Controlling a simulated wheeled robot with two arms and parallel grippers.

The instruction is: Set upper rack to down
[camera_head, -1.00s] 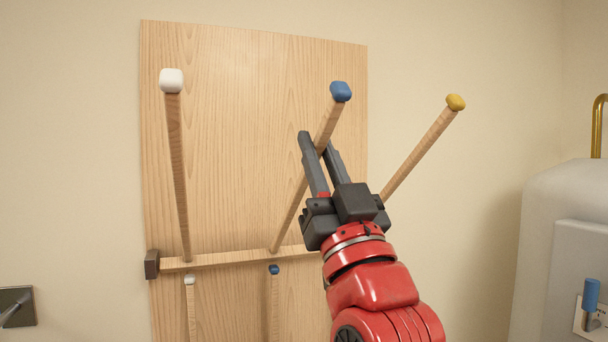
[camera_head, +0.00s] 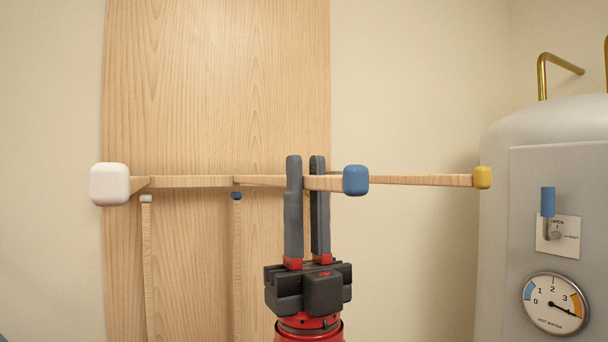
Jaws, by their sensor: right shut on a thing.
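The upper rack (camera_head: 195,182) is a wooden bar on a wood panel (camera_head: 215,90), with three rods. The rods stick out towards me, roughly level, with a white tip (camera_head: 110,184), a blue tip (camera_head: 356,180) and a yellow tip (camera_head: 482,177). My right gripper (camera_head: 305,170) points up, its two dark fingers shut around the blue-tipped rod just left of the tip. The fingers hide part of that rod. My left gripper is not in view.
Below hang lower rods with a small white tip (camera_head: 146,198) and a small blue tip (camera_head: 236,196). At right stands a grey water tank (camera_head: 495,250) with a gauge (camera_head: 554,303), a blue-handled valve (camera_head: 547,202) and brass pipes (camera_head: 543,75). The yellow tip appears close to the tank's edge in the picture.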

